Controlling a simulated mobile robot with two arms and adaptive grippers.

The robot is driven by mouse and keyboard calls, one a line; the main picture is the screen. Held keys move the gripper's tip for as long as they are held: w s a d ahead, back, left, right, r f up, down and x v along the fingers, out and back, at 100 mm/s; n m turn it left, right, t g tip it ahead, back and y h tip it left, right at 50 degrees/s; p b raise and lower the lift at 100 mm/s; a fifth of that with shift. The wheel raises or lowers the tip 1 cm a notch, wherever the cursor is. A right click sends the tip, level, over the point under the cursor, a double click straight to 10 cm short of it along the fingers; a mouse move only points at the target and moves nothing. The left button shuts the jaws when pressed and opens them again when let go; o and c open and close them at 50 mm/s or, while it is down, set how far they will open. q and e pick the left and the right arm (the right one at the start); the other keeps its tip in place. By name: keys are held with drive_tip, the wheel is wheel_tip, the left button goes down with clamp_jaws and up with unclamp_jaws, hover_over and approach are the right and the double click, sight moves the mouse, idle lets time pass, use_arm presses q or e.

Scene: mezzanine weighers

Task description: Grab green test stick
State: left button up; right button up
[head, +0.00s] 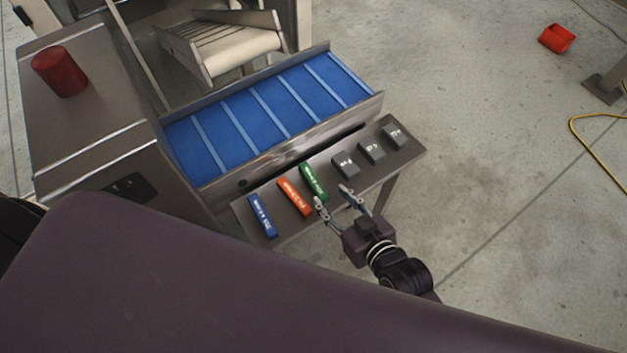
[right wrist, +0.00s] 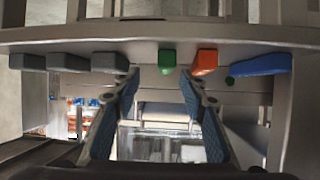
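The green test stick (head: 313,181) lies on a narrow metal shelf (head: 285,228), third from the left in a row, beside the orange stick (head: 294,196). My right gripper (head: 332,197) is open and empty at the shelf's front edge, close to the green stick's near end. In the right wrist view, the green stick (right wrist: 166,58) shows end-on beyond the gap between the spread fingers (right wrist: 159,80). The fingers appear apart from it. My left gripper is not in view.
A blue stick (head: 262,216) lies at the shelf's left end, and several grey blocks (head: 371,149) sit to the right. Behind the shelf is a blue belt conveyor (head: 270,112). A red cylinder (head: 59,72) stands on the cabinet at left. Open floor is at right.

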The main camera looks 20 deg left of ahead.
sight(314, 181)
drive_tip(key=shift+a, duration=0.55)
drive_tip(key=shift+w+a+f+y, duration=0.1)
drive_tip(key=shift+w+a+y, duration=0.1)
drive_tip(key=shift+a+y, duration=0.1)
drive_tip(key=shift+r+x, duration=0.2)
drive_tip(key=shift+x, duration=3.35)
drive_tip(key=shift+w, duration=0.1)
clamp_jaws()
